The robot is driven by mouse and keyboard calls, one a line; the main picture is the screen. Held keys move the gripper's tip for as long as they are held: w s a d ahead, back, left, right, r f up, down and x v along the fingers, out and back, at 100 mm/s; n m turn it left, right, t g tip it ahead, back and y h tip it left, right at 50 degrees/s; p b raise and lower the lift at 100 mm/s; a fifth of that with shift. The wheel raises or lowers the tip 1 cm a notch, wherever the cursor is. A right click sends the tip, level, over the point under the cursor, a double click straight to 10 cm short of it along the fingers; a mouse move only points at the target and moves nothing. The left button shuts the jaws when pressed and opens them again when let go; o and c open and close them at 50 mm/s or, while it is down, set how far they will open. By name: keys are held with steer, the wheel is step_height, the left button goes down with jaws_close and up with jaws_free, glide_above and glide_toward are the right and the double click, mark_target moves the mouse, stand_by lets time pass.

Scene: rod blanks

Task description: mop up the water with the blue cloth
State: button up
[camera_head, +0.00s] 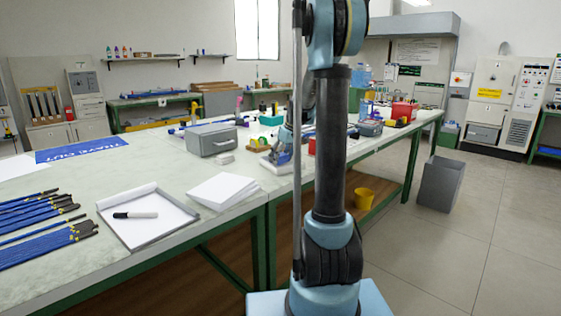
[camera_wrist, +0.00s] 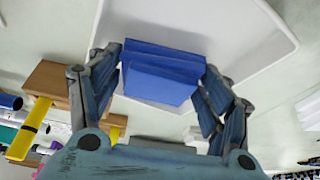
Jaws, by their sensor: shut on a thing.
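The blue cloth (camera_wrist: 160,72) shows in the wrist view as a folded, thick blue stack. My gripper (camera_wrist: 163,62) has one finger on each side of it and is shut on it. The cloth hangs over a white tray or shallow dish (camera_wrist: 245,38) with a raised edge. I cannot tell whether the cloth touches its bottom. No water can be made out in either view. In the head view my arm column blocks part of the bench, and the cloth cannot be made out there.
In the wrist view a wooden block (camera_wrist: 58,82) and a yellow-handled tool (camera_wrist: 30,128) lie to the left. In the head view the long bench holds a grey box (camera_head: 212,140), a shallow tray with a marker (camera_head: 136,215), white paper (camera_head: 222,191) and blue rods (camera_head: 40,248).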

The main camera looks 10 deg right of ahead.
steer(key=shift+w+f, duration=0.15)
steer(key=shift+w, duration=0.05)
steer(key=shift+s+d+r, duration=0.15)
steer(key=shift+r, duration=0.5)
steer(key=shift+a+r, duration=0.25)
steer(key=shift+r, duration=2.7)
